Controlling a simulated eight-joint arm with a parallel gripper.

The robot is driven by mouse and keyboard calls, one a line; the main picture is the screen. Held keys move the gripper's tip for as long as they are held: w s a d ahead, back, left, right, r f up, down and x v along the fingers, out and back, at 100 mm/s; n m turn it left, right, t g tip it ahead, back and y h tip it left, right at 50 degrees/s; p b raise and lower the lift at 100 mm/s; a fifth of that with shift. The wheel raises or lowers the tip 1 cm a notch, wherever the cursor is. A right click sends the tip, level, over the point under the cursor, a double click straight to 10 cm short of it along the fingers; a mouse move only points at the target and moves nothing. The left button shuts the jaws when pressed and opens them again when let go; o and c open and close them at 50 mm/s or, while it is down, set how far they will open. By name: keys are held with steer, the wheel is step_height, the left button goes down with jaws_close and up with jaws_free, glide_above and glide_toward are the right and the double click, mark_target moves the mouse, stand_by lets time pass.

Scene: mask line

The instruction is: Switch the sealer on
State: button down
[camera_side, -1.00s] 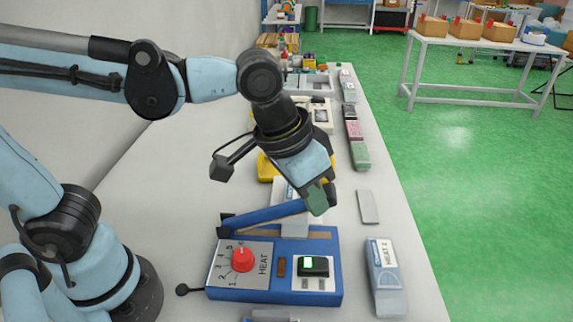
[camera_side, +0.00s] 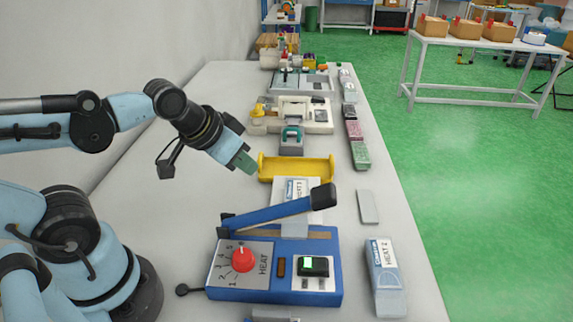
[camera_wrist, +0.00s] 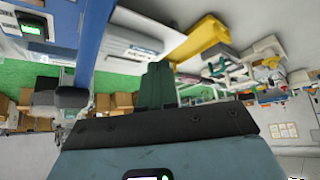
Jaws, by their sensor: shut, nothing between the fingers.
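The blue sealer (camera_side: 222,293) sits at the front of the bench. Its panel has a red heat knob (camera_side: 243,259) and a black rocker switch (camera_side: 313,266) with a bright green face. That green face also shows at the top left of the wrist view (camera_wrist: 32,28). The sealer's blue lever arm (camera_side: 270,213) is raised at a slant, with a dark handle at its right end. My gripper (camera_side: 245,163) is shut and empty, with green fingers, above and behind the sealer, to the left of the handle. The fingers also show in the wrist view (camera_wrist: 158,85).
A white pouch (camera_side: 297,187) lies behind the lever, leading to a yellow tray (camera_side: 295,170). Other devices stand farther back. The bench left of the sealer is mostly clear.

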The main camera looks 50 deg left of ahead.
mark_target(322, 268)
steer(key=d+r+n+g, duration=0.1)
steer(key=d, duration=0.2)
steer(key=w+d+r+n+g, duration=0.1)
steer(key=d, duration=0.2)
steer(key=d+r+n+g+h, duration=0.1)
steer(key=d+n, duration=0.1)
steer(key=d, duration=0.1)
steer(key=shift+w+d+r+g, duration=0.15)
steer(key=shift+w+r+g, duration=0.15)
steer(key=shift+w+r, duration=0.05)
steer(key=d+r+n+g, duration=0.1)
steer(key=d+n, duration=0.1)
steer(key=d, duration=0.3)
steer(key=s+d+r+n+g+y, duration=0.1)
steer(key=d+n+g, duration=0.1)
steer(key=d, duration=0.4)
steer(key=shift+s+r+n+g, duration=0.25)
steer(key=shift+n+g, duration=0.05)
steer(key=shift+n, duration=0.2)
steer(key=shift+a, duration=0.1)
step_height(322, 268, down, 14)
steer(key=shift+f, duration=0.15)
steer(key=shift+s+a+r, duration=0.25)
steer(key=shift+s+a, duration=0.25)
